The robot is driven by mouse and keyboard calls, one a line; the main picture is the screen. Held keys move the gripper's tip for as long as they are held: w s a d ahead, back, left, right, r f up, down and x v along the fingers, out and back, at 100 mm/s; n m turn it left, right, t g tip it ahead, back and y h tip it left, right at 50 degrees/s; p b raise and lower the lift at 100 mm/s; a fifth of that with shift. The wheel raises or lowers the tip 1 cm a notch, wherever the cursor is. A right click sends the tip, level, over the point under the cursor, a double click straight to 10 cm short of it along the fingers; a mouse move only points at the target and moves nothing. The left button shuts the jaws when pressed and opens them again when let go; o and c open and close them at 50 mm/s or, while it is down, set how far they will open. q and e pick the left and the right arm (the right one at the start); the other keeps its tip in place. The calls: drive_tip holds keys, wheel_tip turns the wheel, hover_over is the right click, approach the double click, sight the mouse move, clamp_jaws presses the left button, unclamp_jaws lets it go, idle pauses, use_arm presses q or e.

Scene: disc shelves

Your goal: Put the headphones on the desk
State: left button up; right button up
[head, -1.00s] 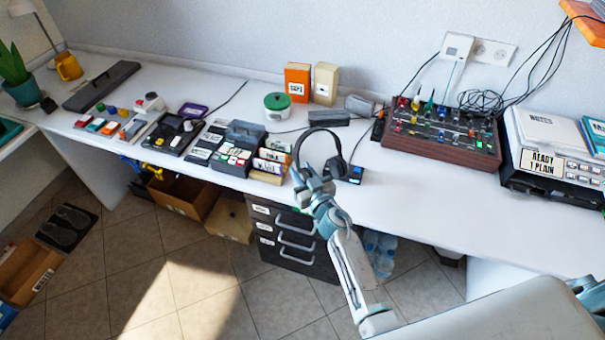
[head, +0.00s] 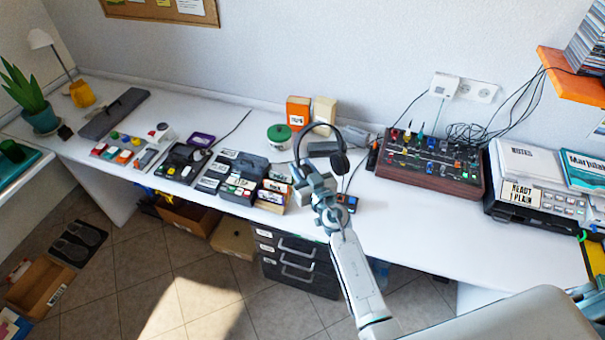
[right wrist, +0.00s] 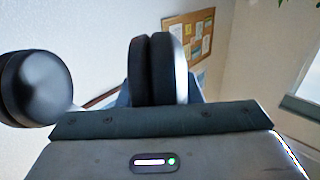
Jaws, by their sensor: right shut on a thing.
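The black headphones (head: 340,162) are held up in the head view, with the band arching over the top and one ear cup hanging on the right. In the right wrist view one ear cup (right wrist: 152,70) stands at the jaws and the other ear cup (right wrist: 35,88) is at the left. The white desk (head: 420,225) runs along the wall behind and below the headphones. My left gripper is not in view.
A mixer with knobs (head: 430,165) and a printer (head: 535,195) stand on the right of the desk. Clear desktop lies in front of the mixer.

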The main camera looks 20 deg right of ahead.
drive_tip(key=shift+r, duration=1.35)
